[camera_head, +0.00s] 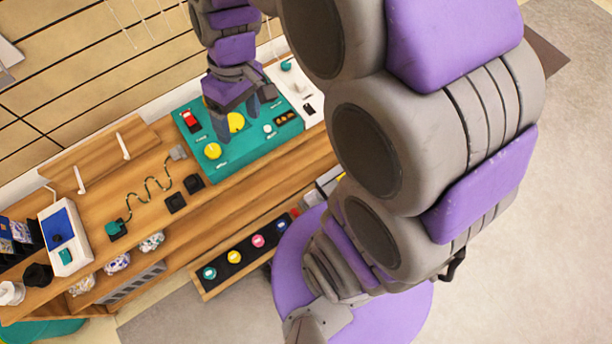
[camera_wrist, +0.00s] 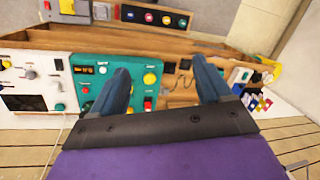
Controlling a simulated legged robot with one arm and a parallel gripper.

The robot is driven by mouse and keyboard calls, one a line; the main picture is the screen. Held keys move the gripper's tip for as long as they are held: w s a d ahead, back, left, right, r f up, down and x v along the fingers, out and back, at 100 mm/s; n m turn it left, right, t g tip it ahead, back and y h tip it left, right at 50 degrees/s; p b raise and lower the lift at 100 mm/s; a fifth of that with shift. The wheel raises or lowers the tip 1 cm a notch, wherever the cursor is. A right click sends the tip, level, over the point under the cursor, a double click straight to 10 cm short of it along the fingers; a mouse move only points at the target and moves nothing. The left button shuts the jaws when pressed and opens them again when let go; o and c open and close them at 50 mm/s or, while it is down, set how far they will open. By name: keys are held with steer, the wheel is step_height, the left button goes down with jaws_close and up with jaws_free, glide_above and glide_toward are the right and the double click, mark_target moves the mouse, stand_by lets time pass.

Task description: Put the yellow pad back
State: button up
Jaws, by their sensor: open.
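My gripper (camera_head: 238,111) is open above the teal panel (camera_head: 240,160) on the wooden bench, with nothing seen between its fingers (camera_wrist: 161,66). A large yellow round piece (camera_head: 236,123) on the panel lies close by the fingers in the head view, partly covered by them. A second yellow round piece (camera_head: 213,151) sits nearer the panel's front left. A yellow disc (camera_head: 234,256) also sits in the black strip (camera_head: 222,264) on the low shelf, between a teal and a pink disc. I cannot tell for certain which yellow piece is the pad.
A red switch (camera_head: 191,120) stands at the panel's back left. Left of the panel are black blocks (camera_head: 193,184), a coiled green cord (camera_head: 148,190) and a white box with a blue top (camera_head: 64,238). A white panel (camera_head: 297,92) adjoins on the right.

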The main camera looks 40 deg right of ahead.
steer(key=s+d+m+h, duration=0.2)
steer(key=s+d+m, duration=0.1)
steer(key=s, duration=1.5)
steer(key=shift+f+m+g, duration=0.3)
steer(key=shift+f+m, duration=0.15)
steer(key=shift+m, duration=0.15)
